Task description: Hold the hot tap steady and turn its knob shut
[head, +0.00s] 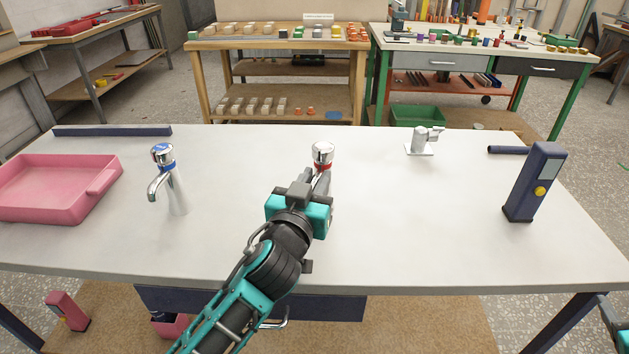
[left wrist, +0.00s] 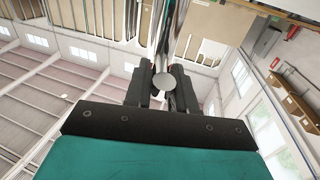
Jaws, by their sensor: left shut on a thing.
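The hot tap (head: 322,153) is chrome with a red ring under its round knob and stands upright in the middle of the white table. My left gripper (head: 318,183) reaches it from the front and is shut on it below the red ring. The gripper hides the tap's lower body and spout in the head view. In the left wrist view my left gripper (left wrist: 164,85) has its two dark fingers on either side of a round, pale end of the chrome tap (left wrist: 165,80).
A blue-ringed chrome tap (head: 165,180) stands to the left, beside a pink tray (head: 55,190). A small chrome fitting (head: 420,142) and a dark blue upright box with a yellow button (head: 536,182) are to the right. Bare tabletop (head: 430,220) lies between.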

